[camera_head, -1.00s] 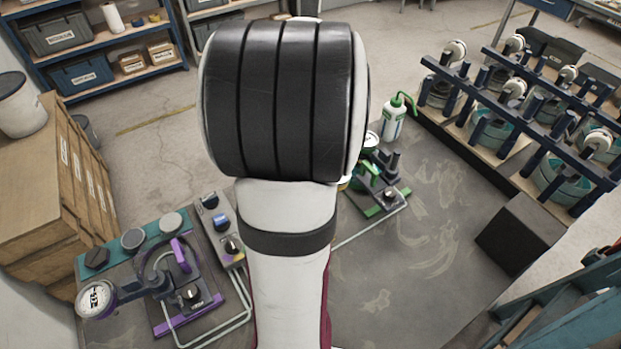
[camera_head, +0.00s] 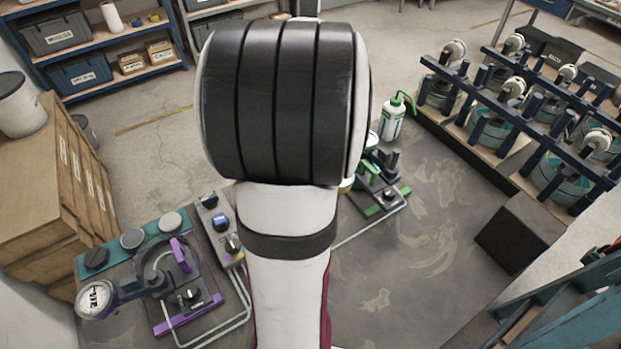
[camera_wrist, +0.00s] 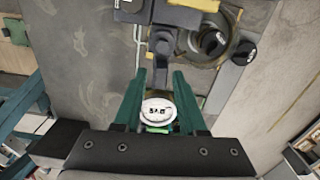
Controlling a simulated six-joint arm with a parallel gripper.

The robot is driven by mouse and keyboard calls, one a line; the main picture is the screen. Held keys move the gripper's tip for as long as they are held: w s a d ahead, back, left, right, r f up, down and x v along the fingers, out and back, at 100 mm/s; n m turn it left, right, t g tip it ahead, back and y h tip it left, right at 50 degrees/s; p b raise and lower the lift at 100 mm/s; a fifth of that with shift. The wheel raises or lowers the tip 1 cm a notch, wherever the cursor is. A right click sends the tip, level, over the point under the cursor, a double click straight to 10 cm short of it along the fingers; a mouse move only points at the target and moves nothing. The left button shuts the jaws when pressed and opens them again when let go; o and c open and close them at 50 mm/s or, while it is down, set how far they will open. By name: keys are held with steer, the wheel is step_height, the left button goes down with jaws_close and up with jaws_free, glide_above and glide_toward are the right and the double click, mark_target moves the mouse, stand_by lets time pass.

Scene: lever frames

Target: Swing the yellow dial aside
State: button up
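In the wrist view, a round white-faced dial (camera_wrist: 158,112) with dark marks lies between the two teal fingers of my gripper (camera_wrist: 160,74). A dark bar (camera_wrist: 161,50) runs from it up to a dark fixture with yellow parts (camera_wrist: 199,5) at the top edge. The fingers stand apart, one on each side of the bar and dial, with a gap visible beside the bar near the tips. I cannot tell whether either finger touches the dial. In the head view my arm hides the gripper and most of this fixture.
In the head view, a purple fixture (camera_head: 205,303) with its own gauge (camera_head: 97,299) stands at the lower left. A green fixture (camera_head: 378,205) and a green-capped bottle (camera_head: 393,120) stand right of my arm. The bench at right (camera_head: 430,240) is mostly bare up to a black block (camera_head: 518,232).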

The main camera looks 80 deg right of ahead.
step_height(320, 180, up, 16)
steer(key=shift+f, duration=0.1)
stand_by(0.5)
stand_by(0.5)
